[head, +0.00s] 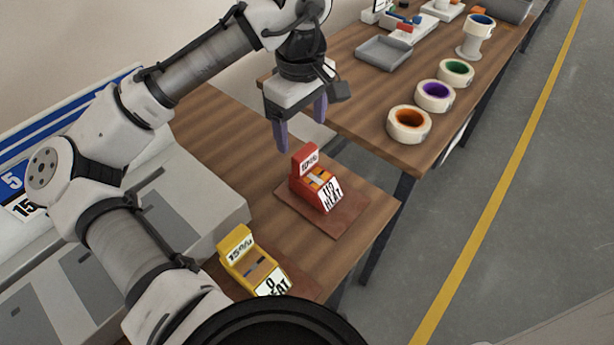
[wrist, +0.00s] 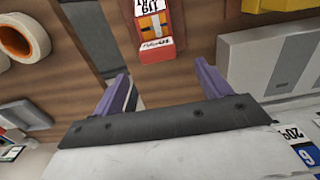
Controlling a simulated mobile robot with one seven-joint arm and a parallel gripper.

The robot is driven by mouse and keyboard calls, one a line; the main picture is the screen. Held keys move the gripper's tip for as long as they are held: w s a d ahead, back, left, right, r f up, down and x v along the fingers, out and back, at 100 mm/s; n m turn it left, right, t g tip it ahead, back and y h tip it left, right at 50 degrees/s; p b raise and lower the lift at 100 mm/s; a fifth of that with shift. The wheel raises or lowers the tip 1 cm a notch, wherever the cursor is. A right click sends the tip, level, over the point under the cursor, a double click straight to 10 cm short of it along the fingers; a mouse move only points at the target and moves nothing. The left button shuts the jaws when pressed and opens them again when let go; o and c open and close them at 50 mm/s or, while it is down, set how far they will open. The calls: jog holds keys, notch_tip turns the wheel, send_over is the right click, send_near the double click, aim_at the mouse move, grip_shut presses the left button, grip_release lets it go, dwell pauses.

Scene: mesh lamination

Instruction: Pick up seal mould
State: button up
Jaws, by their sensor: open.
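No label reads "seal mould", so I cannot tell for certain which object it is. A red block-shaped holder (head: 313,182) with white labels, one reading "HEAT", stands on a brown mat (head: 338,222) on the near table. It also shows in the wrist view (wrist: 153,30), ahead of my fingers. A similar yellow holder (head: 250,262) with white labels stands nearer to me, partly hidden by my arm. My gripper (head: 302,130) has two purple fingers, apart and empty, hanging above and slightly behind the red holder. The fingers also show in the wrist view (wrist: 165,78).
A large white-grey machine (head: 190,205) stands at the left, behind my arm. On the far table (head: 345,48) are an orange-cored roll (head: 408,124), a purple-cored roll (head: 435,95), a green-cored roll (head: 456,72) and a grey tray (head: 383,53). A gap separates the tables.

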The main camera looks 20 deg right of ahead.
aim_at(306, 151)
notch_tip(306, 151, down, 4)
jog(key=shift+f, duration=0.1)
jog(key=shift+s+d+f+p, duration=0.15)
jog(key=shift+f+p, duration=0.2)
jog(key=shift+f, duration=0.9)
jog(key=shift+s+d+f+p, duration=0.15)
jog(key=shift+f+p, duration=0.15)
jog(key=shift+f, duration=0.95)
jog(key=shift+c, duration=0.2)
jog(key=c, duration=1.6)
jog(key=shift+r, duration=0.1)
